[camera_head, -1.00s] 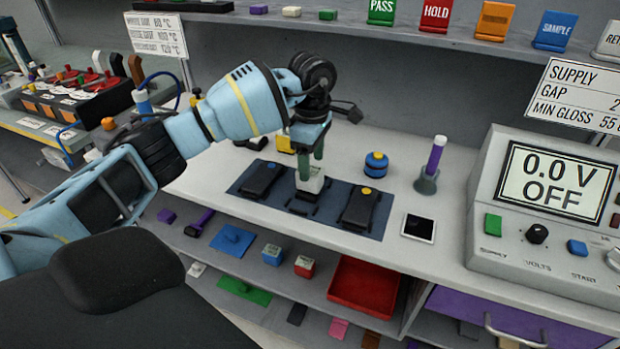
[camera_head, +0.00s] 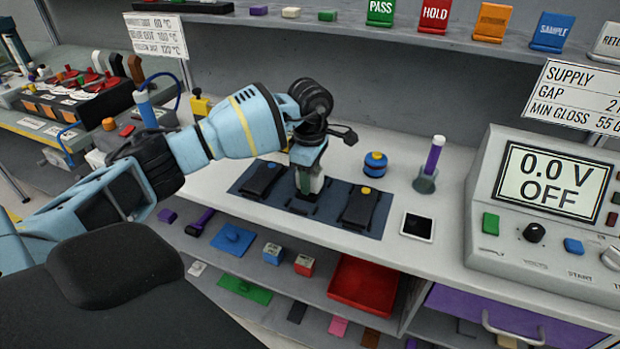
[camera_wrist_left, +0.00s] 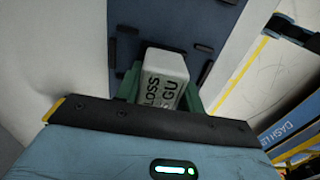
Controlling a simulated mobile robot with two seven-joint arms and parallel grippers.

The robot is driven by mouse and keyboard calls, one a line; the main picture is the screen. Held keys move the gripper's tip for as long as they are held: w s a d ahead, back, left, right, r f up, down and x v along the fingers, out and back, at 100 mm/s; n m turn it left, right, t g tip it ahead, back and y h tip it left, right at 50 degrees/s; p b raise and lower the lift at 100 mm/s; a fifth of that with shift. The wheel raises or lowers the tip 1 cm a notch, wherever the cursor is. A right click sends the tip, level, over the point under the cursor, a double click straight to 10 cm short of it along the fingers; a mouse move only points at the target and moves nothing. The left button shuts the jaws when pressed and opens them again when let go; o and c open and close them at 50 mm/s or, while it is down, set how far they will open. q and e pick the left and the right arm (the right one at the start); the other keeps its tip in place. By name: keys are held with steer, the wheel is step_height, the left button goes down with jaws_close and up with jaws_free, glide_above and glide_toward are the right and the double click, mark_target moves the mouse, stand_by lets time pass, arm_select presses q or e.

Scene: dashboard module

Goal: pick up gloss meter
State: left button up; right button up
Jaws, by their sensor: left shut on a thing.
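The gloss meter (camera_wrist_left: 164,76) is a small white block with black lettering that reads in part "LOSS" and "GU". My left gripper (camera_head: 308,182) is shut on it, with green fingers on either side in the left wrist view (camera_wrist_left: 162,92). In the head view the gloss meter (camera_head: 317,184) is mostly hidden behind the fingers. It is over the middle of the dark blue mat (camera_head: 337,224), between two black modules. I cannot tell whether it touches the mat. My right gripper is not in view.
Black modules (camera_head: 262,178) and (camera_head: 359,206) flank the gripper closely. The supply unit (camera_head: 545,215) is further right.

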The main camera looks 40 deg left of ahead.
arm_select(q)
steer(key=shift+c, duration=1)
steer(key=shift+r, duration=0.15)
steer(key=shift+r, duration=0.5)
step_height(320, 180, up, 2)
steer(key=shift+r, duration=0.15)
steer(key=s+d, duration=0.1)
steer(key=s, duration=0.4)
steer(key=s+d+r, duration=0.1)
steer(key=s, duration=0.4)
steer(key=s+d+b, duration=0.1)
steer(key=s, duration=0.4)
steer(key=shift+s+d+r, duration=0.25)
steer(key=shift+s+d, duration=0.05)
steer(key=shift+d, duration=0.05)
